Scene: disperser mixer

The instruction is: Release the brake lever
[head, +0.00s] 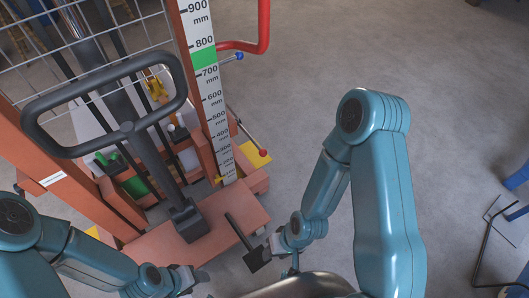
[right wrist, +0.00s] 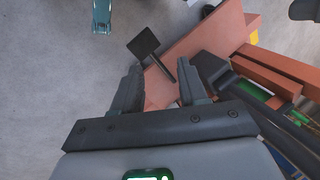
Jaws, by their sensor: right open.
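A black lever with a flat square pad (head: 257,259) sticks out from the front of the orange-red base; I take it as the brake lever. Its pad (right wrist: 143,42) also shows in the right wrist view, with its thin rod running down to the right. My right gripper (head: 275,245) is beside the pad in the head view. In the right wrist view the right gripper (right wrist: 160,78) is open and empty, its fingertips short of the lever and the rod end between them. My left gripper (head: 190,278) is low at the front of the base; its jaw state is unclear.
The lift truck has a black loop handle (head: 105,105), a wire mesh (head: 85,35) and a millimetre scale (head: 208,90). A red-knobbed lever (head: 263,153) and a blue-knobbed lever (head: 239,56) stand at its side. The orange-red base (head: 205,230) lies low.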

